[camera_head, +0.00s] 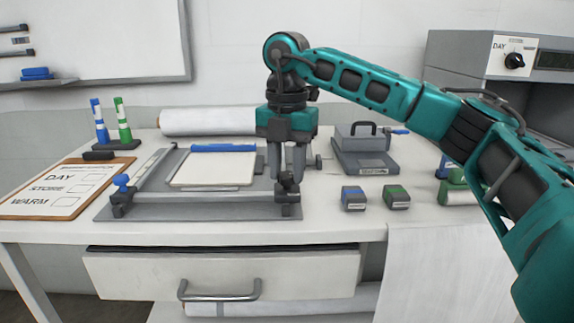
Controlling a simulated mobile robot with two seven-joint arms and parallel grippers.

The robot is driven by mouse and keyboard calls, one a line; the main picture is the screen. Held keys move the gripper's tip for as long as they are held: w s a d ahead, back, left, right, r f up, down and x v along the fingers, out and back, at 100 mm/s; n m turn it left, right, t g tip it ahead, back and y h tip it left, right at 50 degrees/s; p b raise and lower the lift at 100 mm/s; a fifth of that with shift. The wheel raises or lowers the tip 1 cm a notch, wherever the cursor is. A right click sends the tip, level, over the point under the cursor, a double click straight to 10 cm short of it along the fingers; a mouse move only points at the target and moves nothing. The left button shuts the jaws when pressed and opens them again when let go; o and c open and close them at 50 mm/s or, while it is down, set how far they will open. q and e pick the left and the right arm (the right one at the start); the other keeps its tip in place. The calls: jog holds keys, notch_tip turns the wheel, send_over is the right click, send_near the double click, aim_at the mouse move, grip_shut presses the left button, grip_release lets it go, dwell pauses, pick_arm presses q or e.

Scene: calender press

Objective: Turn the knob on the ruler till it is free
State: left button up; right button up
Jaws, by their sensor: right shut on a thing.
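My right gripper (286,176) points straight down at the right end of the ruler. Its fingers are shut on the knob there (287,184), which they largely hide. The ruler (205,211) is a grey bar across the front of a flat grey board (170,218). A blue knob (122,180) stands at the ruler's left end, on a dark clamp. A white sheet with a blue strip (212,172) lies on the board behind the ruler. My left gripper is not in view.
A clipboard (50,208) lies at left near blue and green markers (111,122). Two small blocks (354,198) stand right of the board, before a grey weight with a handle (362,148). A paper roll (208,120) lies behind. A drawer (130,280) is under the tabletop.

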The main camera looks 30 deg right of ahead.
jog(key=shift+c, duration=0.9)
